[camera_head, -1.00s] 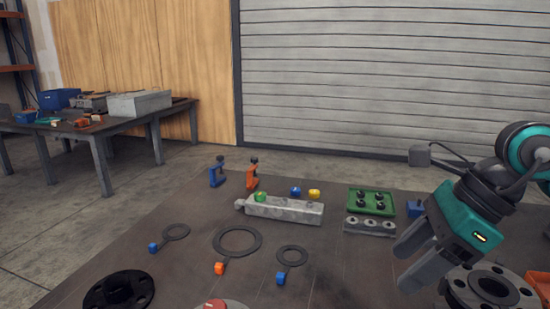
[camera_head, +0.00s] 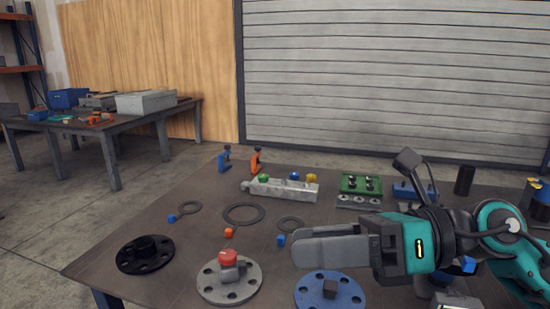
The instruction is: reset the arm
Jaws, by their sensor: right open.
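My right arm, teal and black, comes in from the right edge. Its right gripper (camera_head: 297,244) points left, roughly level, over the front right part of the table. Its grey fingers are open, with no object visible between them. The fingers appear above and behind the blue flange (camera_head: 312,298) and hide a patch of the tabletop. My left arm and left gripper are not in view.
The dark table (camera_head: 110,250) bears a black flange (camera_head: 145,254), a grey flange (camera_head: 214,290) with a red-topped piece, flat rings (camera_head: 243,206), a grey block (camera_head: 280,196) and a green tray (camera_head: 360,176). The left middle is fairly clear.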

